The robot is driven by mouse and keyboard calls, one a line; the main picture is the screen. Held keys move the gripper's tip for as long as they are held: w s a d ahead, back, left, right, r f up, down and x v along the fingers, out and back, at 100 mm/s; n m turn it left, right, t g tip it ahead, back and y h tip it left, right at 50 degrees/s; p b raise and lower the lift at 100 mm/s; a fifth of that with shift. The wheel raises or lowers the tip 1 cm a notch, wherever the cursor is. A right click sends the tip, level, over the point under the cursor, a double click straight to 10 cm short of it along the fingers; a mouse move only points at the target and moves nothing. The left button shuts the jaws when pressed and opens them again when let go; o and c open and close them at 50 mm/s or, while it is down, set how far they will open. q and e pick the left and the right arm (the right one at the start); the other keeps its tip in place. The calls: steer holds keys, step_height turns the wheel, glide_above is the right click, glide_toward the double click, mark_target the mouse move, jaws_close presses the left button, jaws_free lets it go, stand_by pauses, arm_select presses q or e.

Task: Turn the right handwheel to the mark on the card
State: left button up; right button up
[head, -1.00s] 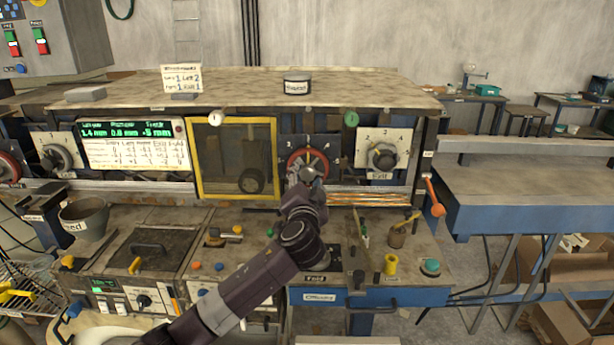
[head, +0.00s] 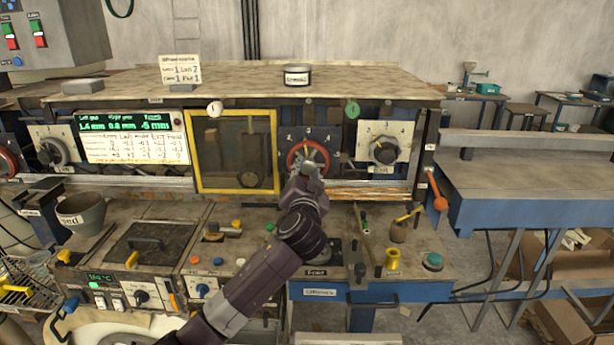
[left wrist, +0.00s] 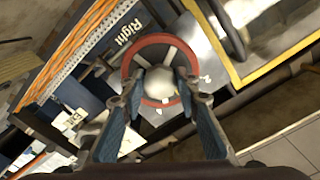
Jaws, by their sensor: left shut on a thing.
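The right handwheel (head: 294,165) is a red ring on a dark dial plate, to the right of the yellow-framed window. In the left wrist view its red rim (left wrist: 150,40) and pale round hub show beside a "Right" label. My left gripper (head: 309,170) is at the wheel. The left wrist view shows its two fingers (left wrist: 158,88) on either side of the hub, shut on the handwheel. My gripper hides part of the dial in the head view. The card (head: 180,71) stands on top of the machine at the left; its small writing is hard to read.
A display panel (head: 133,138) with green readouts is left of the yellow-framed window (head: 200,155). The Exit dial (head: 383,150) is right of the handwheel. An orange lever (head: 438,195) sticks out farther right. Knobs and tools crowd the lower bench.

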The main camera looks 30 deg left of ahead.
arm_select(q)
steer(key=n+b, duration=0.2)
steer(key=shift+d+f+n+b, duration=0.1)
steer(key=shift+f+n+b, duration=0.25)
steer(key=shift+n, duration=0.05)
steer(key=n+b, duration=0.2)
steer(key=n, duration=0.1)
steer(key=shift+w+n, duration=0.1)
steer(key=shift+n, duration=0.2)
steer(key=n+b, duration=0.2)
steer(key=n, duration=0.1)
steer(key=shift+d+r+n, duration=0.1)
steer(key=shift+n, duration=0.2)
steer(key=shift+r+n+b, duration=0.15)
steer(key=shift+n+b, duration=0.25)
steer(key=shift+n, duration=1.9)
steer(key=o, duration=1.1)
steer(key=shift+o, duration=0.3)
steer(key=shift+r, duration=0.1)
